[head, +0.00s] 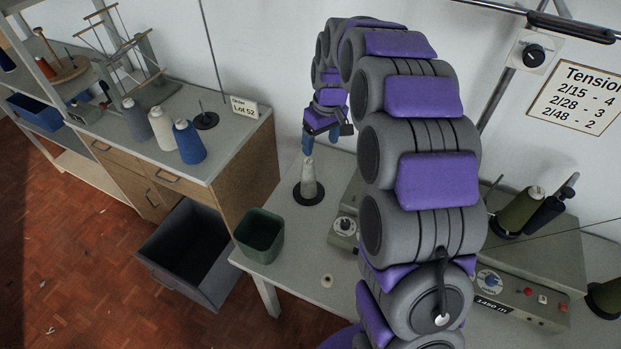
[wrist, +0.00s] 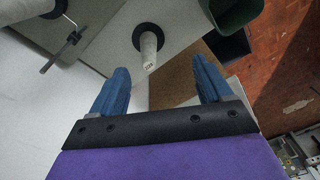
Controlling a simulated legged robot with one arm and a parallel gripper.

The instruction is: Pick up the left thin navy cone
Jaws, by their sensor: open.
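My gripper (head: 320,140) is open and empty, its blue fingers pointing down over the work table. Below the fingers a pale grey cone (head: 308,178) stands upright on a black disc (head: 299,195). The wrist view shows this cone (wrist: 148,50) beyond and between the open fingertips (wrist: 160,78), apart from them. A medium blue cone (head: 189,143) stands on the left bench, right of a white cone (head: 162,128) and a grey cone (head: 135,119). A very dark cone (head: 549,210) stands tilted at the right, beside an olive cone (head: 520,211).
The left bench (head: 215,165) also carries an empty black spindle (head: 206,119) and a "Lot 52" sign (head: 245,107). A dark green bin (head: 259,235) sits at the work table's corner. A grey machine (head: 343,230) is right of the pale cone.

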